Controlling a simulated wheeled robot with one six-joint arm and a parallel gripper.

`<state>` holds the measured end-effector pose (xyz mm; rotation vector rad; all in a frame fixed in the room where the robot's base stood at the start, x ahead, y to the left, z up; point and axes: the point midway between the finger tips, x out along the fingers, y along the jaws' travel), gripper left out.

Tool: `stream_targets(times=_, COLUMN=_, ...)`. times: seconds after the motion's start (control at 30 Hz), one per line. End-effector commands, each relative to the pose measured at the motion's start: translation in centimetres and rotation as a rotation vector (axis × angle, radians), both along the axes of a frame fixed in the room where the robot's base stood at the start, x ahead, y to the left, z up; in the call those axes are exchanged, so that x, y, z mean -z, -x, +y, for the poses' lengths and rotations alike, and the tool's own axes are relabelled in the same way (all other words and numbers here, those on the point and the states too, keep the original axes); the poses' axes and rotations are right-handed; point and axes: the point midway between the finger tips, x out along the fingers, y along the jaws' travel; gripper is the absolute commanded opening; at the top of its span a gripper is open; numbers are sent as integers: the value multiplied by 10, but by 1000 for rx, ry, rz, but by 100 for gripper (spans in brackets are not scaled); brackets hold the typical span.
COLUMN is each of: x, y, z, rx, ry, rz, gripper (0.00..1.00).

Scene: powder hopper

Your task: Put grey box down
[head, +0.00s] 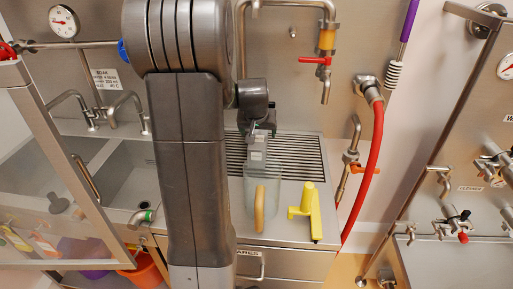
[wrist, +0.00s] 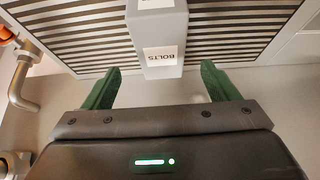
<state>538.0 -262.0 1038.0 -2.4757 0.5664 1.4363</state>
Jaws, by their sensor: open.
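The grey box (wrist: 165,22) has white labels reading "BOLTS" and is at the upper middle of the wrist view, in front of the slatted drain rack. My gripper (wrist: 160,72) has its green fingers spread on either side of the box's near end, with a visible gap at each side. In the head view the grey box (head: 257,157) shows just below my gripper (head: 259,133), above the clear jug and in front of the slatted rack. Whether its base rests on the rack is hidden.
A clear jug (head: 248,190) with a tan handle stands close in front of the box. A yellow tool (head: 305,212) lies to its right. Sinks (head: 130,180) are at the left. A red hose (head: 377,160) hangs at the right. The right part of the rack (head: 303,158) is bare.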

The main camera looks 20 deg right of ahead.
Motion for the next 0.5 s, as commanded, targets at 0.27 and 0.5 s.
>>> stream_targets(times=0.27, x=23, y=-12, z=-6, rx=0, ry=1, rz=0, gripper=81)
stream_targets(times=0.5, x=40, y=-19, z=-8, rx=0, ry=-1, rz=3, gripper=81)
